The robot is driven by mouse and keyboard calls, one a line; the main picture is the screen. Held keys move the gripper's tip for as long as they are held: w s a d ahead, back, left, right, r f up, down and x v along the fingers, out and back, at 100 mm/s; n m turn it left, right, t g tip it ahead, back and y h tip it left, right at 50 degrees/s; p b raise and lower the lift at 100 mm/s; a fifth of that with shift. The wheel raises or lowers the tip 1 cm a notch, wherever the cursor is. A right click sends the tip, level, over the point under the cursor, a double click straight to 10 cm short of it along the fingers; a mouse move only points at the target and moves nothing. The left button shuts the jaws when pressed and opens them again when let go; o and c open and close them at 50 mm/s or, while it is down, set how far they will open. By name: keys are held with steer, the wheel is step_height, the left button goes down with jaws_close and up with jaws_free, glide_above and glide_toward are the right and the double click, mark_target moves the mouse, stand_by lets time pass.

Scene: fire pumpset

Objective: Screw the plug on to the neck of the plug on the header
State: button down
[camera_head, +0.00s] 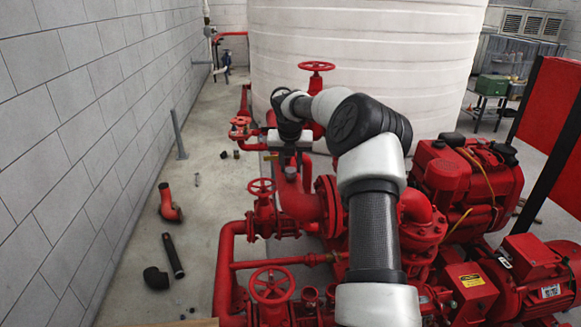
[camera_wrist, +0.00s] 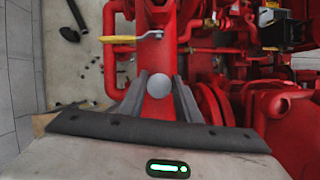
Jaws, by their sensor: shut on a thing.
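The plug (camera_wrist: 159,82) shows in the wrist view as a round grey end between the two fingers of my gripper (camera_wrist: 160,90). My gripper is shut on it, over the red header pipe (camera_wrist: 157,108). In the head view my gripper (camera_head: 290,158) points down above the red header piping (camera_head: 300,200), and the plug is too small to make out clearly there. The neck is hidden beneath the plug and fingers, so I cannot tell whether the plug touches it or how far it is threaded.
A yellow-handled valve lever (camera_wrist: 131,38) lies just beyond the fingers. Red handwheels (camera_head: 261,187) and a flange (camera_head: 330,206) stand close by. A white tank (camera_head: 360,50) rises behind. Loose black pipe pieces (camera_head: 173,256) and a red elbow (camera_head: 169,204) lie on the floor at left.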

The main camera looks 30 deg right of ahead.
steer(key=shift+m, duration=0.4)
steer(key=shift+a+r+m+h, duration=0.1)
steer(key=shift+m+h, duration=0.3)
steer(key=shift+m, duration=0.3)
steer(key=shift+w+m+g, duration=0.1)
steer(key=shift+m+g, duration=0.3)
steer(key=shift+m, duration=0.3)
steer(key=c, duration=1.7)
jaws_free()
steer(key=shift+m+h, duration=0.3)
steer(key=shift+m, duration=0.2)
steer(key=shift+c, duration=0.2)
steer(key=o, duration=0.5)
